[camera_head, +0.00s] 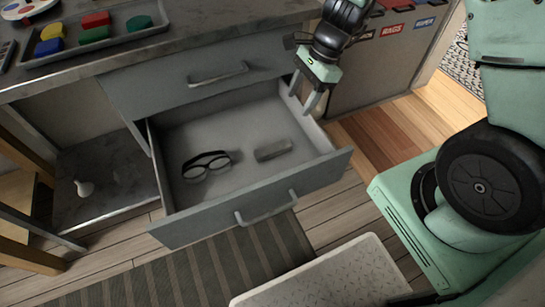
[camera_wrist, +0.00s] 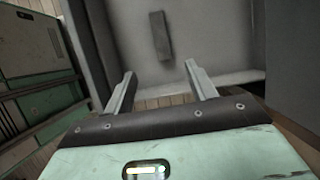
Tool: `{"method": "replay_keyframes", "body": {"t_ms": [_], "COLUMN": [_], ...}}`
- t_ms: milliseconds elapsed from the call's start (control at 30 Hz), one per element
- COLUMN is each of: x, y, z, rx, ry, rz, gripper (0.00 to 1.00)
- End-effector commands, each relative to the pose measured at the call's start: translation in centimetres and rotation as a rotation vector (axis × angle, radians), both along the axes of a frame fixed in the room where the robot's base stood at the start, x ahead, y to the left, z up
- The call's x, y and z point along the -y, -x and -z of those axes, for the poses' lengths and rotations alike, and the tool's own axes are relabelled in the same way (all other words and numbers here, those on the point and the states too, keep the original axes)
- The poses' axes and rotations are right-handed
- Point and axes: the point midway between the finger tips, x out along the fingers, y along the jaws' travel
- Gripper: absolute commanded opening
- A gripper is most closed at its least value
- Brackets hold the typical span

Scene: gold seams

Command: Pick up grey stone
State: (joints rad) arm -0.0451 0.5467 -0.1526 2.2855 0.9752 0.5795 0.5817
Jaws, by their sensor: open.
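The grey stone (camera_head: 273,150) is a small, flat, oblong grey block lying on the floor of the open drawer (camera_head: 225,200), right of the middle. In the wrist view the stone (camera_wrist: 161,36) lies ahead of the fingertips, near the top of the picture. My gripper (camera_head: 304,97) hangs over the drawer's right back part, above and to the right of the stone. Its two fingers are apart with nothing between them. The fingers also show in the wrist view (camera_wrist: 160,72), not touching the stone.
A pair of black-rimmed glasses (camera_head: 206,164) lies in the drawer, left of the stone. A closed drawer (camera_head: 217,75) sits above. A tray (camera_head: 150,38) of coloured blocks stands on the counter. Labelled bins (camera_head: 385,60) stand to the right. The drawer walls surround the stone.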

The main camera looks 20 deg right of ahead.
Motion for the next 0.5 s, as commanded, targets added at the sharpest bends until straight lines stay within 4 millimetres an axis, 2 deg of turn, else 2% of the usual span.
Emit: {"method": "replay_keyframes", "body": {"t_ms": [500], "x": [-3.7], "y": [0.0], "z": [9.5], "rx": [-0.004], "ry": [0.000], "rz": [0.004], "gripper": [0.56]}}
